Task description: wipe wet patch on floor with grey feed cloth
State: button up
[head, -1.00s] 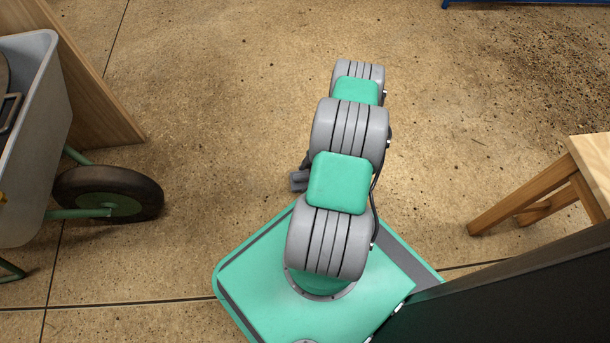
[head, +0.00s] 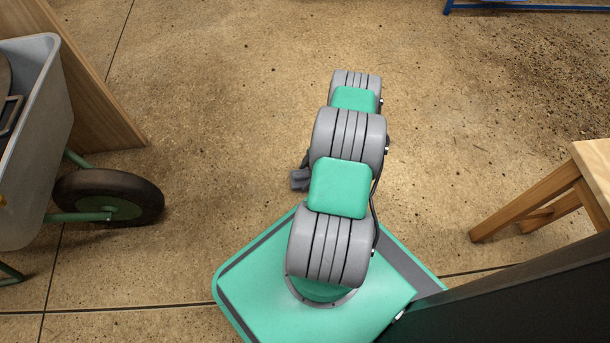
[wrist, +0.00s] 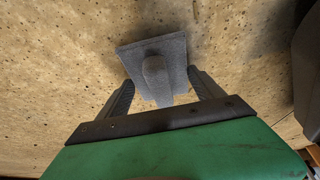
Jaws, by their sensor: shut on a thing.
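In the wrist view my gripper (wrist: 160,78) is shut on the grey feed cloth (wrist: 152,48), which shows as a flat grey piece with a raised lump between the fingers. Bare speckled floor lies beyond the cloth; I cannot tell whether they touch. In the head view the gripper and cloth are mostly hidden by my arm; only a small dark grey part shows left of it. No clear wet patch stands out. A darker, speckled stretch of floor (head: 535,75) lies at the upper right; I cannot tell whether it is wet.
A grey wheelbarrow (head: 50,130) with a black wheel stands at the left, beside a wooden panel (head: 85,85). A wooden stool or bench (head: 550,195) stands at the right. A blue frame (head: 520,8) crosses the top right edge. The floor ahead of my arm is open.

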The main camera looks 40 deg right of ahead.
jog(key=shift+f, duration=0.3)
